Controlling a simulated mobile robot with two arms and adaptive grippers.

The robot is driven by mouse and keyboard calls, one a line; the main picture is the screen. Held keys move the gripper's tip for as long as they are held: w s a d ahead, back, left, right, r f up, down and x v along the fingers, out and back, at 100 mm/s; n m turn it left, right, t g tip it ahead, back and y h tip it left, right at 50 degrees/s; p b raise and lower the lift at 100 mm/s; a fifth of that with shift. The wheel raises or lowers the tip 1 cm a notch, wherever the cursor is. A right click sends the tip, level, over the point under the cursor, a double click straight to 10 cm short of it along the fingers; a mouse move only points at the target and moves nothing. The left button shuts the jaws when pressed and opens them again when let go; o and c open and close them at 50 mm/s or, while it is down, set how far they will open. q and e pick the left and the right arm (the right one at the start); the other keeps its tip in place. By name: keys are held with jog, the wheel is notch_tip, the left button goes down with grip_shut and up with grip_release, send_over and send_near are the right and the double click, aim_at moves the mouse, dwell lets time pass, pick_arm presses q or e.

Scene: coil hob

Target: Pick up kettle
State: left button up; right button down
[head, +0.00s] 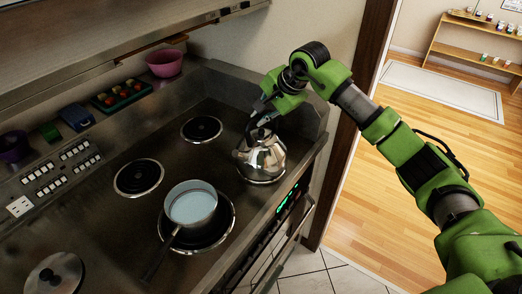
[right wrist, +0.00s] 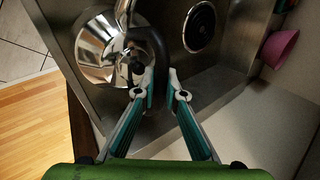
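The shiny metal kettle (head: 262,158) stands upright on the right-hand front coil of the hob. My right gripper (head: 262,112) is above it, reaching down to its black handle. In the right wrist view, the kettle's round body (right wrist: 98,48) lies beyond the fingers, and the curved black handle (right wrist: 155,42) runs between the fingertips of my right gripper (right wrist: 160,76). The fingers are drawn in close on both sides of the handle, with hardly any gap. The kettle's base appears to rest on the hob. My left gripper is not in view.
A saucepan (head: 192,204) of pale liquid stands on the front coil left of the kettle, its handle pointing to the lower left. Two bare coils are behind. A pink bowl (head: 164,63) sits on the back ledge. A side panel borders the hob at right.

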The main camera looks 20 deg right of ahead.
jog(key=shift+w+r, duration=0.15)
jog(key=shift+r, duration=0.1)
